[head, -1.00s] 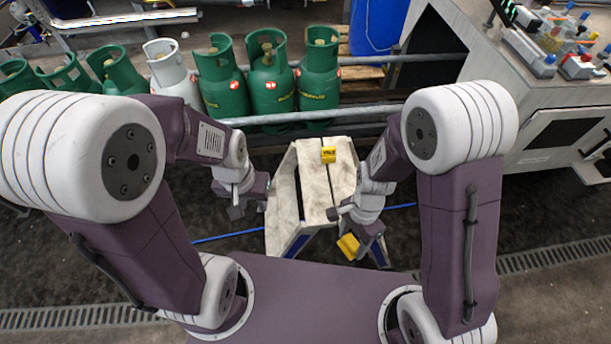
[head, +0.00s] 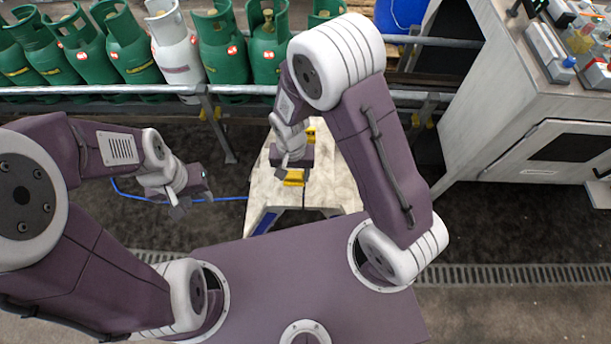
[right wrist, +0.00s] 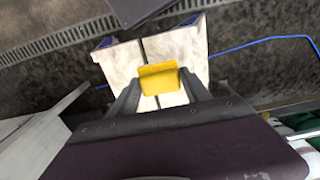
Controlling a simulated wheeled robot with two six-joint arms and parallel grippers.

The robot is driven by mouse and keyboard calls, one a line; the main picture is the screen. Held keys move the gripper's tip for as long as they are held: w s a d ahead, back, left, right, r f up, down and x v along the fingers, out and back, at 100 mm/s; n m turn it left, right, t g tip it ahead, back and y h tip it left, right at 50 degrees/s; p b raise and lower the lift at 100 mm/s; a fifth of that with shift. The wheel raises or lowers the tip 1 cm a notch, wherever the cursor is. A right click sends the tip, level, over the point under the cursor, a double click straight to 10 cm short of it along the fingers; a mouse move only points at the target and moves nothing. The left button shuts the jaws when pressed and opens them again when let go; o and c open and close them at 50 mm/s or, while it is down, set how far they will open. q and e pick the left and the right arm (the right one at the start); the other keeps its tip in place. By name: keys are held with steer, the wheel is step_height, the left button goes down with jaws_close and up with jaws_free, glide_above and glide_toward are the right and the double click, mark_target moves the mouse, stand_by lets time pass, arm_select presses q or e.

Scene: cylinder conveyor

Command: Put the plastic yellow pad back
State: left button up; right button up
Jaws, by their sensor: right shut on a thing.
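The yellow pad (head: 294,178) is between the fingers of my right gripper (head: 292,172), over the near part of a small white-topped table (head: 338,187). In the right wrist view, the pad (right wrist: 158,77) sits between the two dark fingers of the gripper (right wrist: 160,90), with the pale tabletop (right wrist: 190,42) behind it. I cannot tell whether the pad touches the top. A second yellow object (head: 312,131) is on the table farther back, partly hidden by my right arm. My left gripper (head: 193,204) is open and empty, left of the table.
Green gas cylinders (head: 222,50) and a white one (head: 172,45) stand behind a metal rail (head: 110,89). A grey cabinet (head: 540,140) is at the right. A blue hose (head: 230,198) lies on the floor.

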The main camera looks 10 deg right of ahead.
steer(key=d+f, duration=0.1)
steer(key=w+d+f, duration=0.1)
steer(key=w+d, duration=0.1)
steer(key=d, duration=0.1)
steer(key=shift+w+d+f, duration=0.1)
steer(key=shift+f, duration=0.3)
step_height(320, 180, down, 4)
steer(key=shift+f+b, duration=0.1)
steer(key=shift+b, duration=0.45)
steer(key=o, duration=1.2)
